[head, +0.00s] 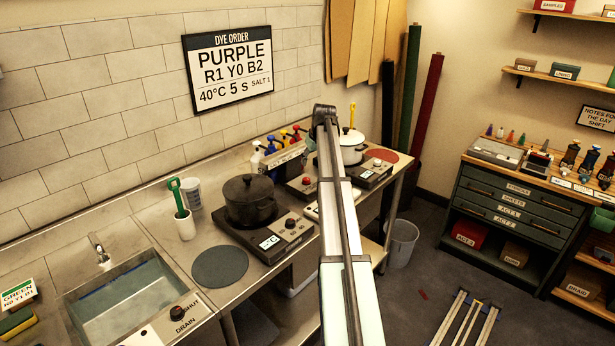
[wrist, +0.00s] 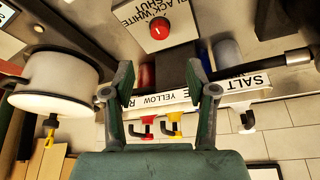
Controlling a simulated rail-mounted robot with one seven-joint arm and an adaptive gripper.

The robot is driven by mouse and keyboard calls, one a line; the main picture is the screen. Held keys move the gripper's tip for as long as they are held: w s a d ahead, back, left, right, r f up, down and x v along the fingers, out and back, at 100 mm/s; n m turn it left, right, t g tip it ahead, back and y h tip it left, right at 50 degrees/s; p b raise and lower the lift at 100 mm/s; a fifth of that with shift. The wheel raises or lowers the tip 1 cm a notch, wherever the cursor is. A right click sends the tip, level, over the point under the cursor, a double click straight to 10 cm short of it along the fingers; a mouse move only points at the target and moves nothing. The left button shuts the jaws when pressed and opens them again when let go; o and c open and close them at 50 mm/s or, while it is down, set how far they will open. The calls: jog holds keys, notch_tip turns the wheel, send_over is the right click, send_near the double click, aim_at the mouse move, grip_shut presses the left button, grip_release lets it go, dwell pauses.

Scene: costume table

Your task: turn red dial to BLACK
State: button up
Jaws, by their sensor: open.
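The red dial (wrist: 159,28) is at the top of the wrist view, on a light panel with upside-down lettering reading BLACK, WHITE and SHUT. A white mark shows on the dial; I cannot tell which word it points to. In the head view a red dial (head: 307,180) shows just left of my arm, on the unit by the colour bottles. My gripper (wrist: 160,78) is open and empty, its two fingers apart. The dial lies beyond the fingertips, apart from them.
A rack labelled YELLOW and SALT (wrist: 160,98) with coloured pump taps crosses behind the fingers. A white pot (wrist: 55,82) stands close to the left finger. In the head view a dark pot (head: 249,200) sits on a hotplate, and a sink (head: 130,290) is front left.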

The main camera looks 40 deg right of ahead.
aim_at(307, 179)
jog(key=p+x, duration=0.3)
jog(key=x, duration=0.8)
jog(key=shift+w+f, duration=0.15)
jog(key=shift+f, duration=0.2)
jog(key=shift+c, duration=0.4)
grip_shut()
